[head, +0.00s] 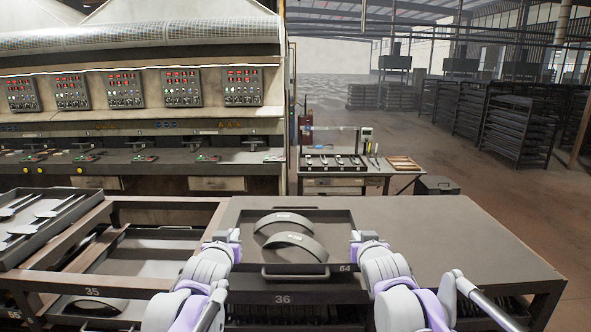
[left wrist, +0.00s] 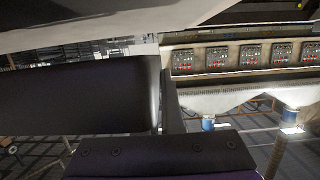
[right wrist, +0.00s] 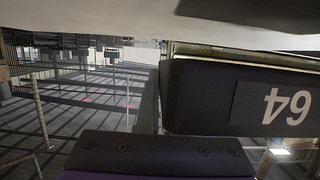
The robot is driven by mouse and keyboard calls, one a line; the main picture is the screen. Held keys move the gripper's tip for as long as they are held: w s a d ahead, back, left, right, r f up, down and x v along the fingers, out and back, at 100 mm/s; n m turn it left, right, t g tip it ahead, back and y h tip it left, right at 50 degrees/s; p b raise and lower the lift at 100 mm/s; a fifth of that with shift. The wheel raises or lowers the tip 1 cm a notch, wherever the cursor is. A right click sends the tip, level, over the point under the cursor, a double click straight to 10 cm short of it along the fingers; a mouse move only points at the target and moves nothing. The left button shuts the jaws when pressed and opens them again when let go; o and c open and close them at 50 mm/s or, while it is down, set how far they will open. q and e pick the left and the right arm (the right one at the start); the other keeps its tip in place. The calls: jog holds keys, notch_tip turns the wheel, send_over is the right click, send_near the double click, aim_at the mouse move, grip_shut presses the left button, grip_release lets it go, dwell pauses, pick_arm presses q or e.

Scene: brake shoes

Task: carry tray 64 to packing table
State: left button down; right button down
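Tray 64 (head: 345,268) is dark and shallow, level in front of me in the head view, with two curved brake shoes (head: 290,246) lying in it. Its label shows upside down in the right wrist view (right wrist: 285,105). A narrow gap shows between the tray and the surface under it in the wrist views. My left gripper (head: 235,237) is at the tray's left side and my right gripper (head: 356,238) at its right side. Both appear shut on the tray's sides; their fingertips are largely hidden. No label in view marks the packing table.
A rack marked 36 (head: 283,299) stands beneath, with a bare top to the right (head: 450,235). Bay 35 (head: 92,292) and another tray with flat parts (head: 25,240) are at left. A bench with tools (head: 345,183) stands further back, with open floor (head: 480,180) to its right.

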pick_arm(q)
jog(key=shift+s+f, duration=0.25)
jog(key=shift+s, duration=0.1)
pick_arm(e)
jog(key=shift+s+f, duration=0.25)
jog(key=shift+s, duration=0.1)
